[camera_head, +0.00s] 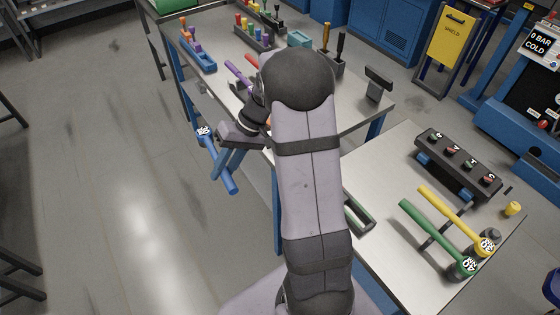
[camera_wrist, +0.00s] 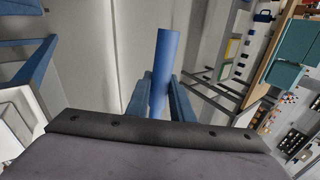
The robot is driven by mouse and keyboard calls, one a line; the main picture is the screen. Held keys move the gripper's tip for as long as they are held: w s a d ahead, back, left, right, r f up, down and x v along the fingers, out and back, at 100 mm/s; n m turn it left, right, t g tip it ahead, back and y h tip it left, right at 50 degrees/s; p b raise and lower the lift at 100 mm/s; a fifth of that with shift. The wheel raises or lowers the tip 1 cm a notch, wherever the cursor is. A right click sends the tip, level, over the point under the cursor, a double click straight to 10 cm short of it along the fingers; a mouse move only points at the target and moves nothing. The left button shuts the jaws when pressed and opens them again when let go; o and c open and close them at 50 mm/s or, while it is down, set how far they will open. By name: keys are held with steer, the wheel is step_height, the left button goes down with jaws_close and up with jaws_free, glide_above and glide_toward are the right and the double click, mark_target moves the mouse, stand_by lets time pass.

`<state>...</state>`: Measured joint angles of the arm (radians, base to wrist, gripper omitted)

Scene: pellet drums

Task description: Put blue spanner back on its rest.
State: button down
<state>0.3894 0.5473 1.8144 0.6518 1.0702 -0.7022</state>
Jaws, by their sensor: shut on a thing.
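The blue spanner (camera_head: 221,167) hangs in the air off the left side of the back table, above the floor. Its labelled head points up and left, and its plain handle end points down and right. My gripper (camera_head: 220,160) is shut on its shaft. In the wrist view the spanner's blue shaft (camera_wrist: 166,65) stands up between the two blue fingers of my gripper (camera_wrist: 161,88). A green spanner (camera_head: 428,231) and a yellow spanner (camera_head: 450,212) lie side by side across a dark rest (camera_head: 437,232) on the front table. I cannot tell which place is the blue spanner's.
The front table (camera_head: 385,180) has a dark block with several knobs (camera_head: 458,160) and a small yellow cylinder (camera_head: 512,209). The back table (camera_head: 225,83) holds tool racks, a teal box (camera_head: 299,39) and a dark stand (camera_head: 378,84). My arm hides part of both tables.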

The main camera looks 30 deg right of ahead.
steer(key=s+d+f+m+t+h, duration=0.15)
steer(key=s+d+m+h, duration=0.35)
steer(key=d, duration=0.7)
steer(key=s+d+m+t, duration=0.2)
steer(key=d+m, duration=0.6)
steer(key=d, duration=0.4)
steer(key=s+d+f+m+t+h, duration=0.15)
steer(key=s+d+m+h, duration=0.35)
steer(key=d, duration=0.7)
steer(key=s+d+r+m+g+h, duration=0.1)
steer(key=s+d+r+m+g, duration=0.1)
steer(key=s+d+m, duration=0.6)
steer(key=s+d+r+m+g+h+b, duration=0.1)
steer(key=s+d+m+g, duration=0.3)
steer(key=s+d+m, duration=0.5)
steer(key=s+d+r+h, duration=0.1)
steer(key=s+d, duration=0.1)
steer(key=s, duration=0.8)
steer(key=shift+d+h, duration=0.15)
steer(key=shift+h, duration=0.15)
steer(key=shift+b, duration=0.6)
step_height(320, 180, down, 6)
steer(key=b, duration=0.5)
steer(key=shift+r, duration=0.1)
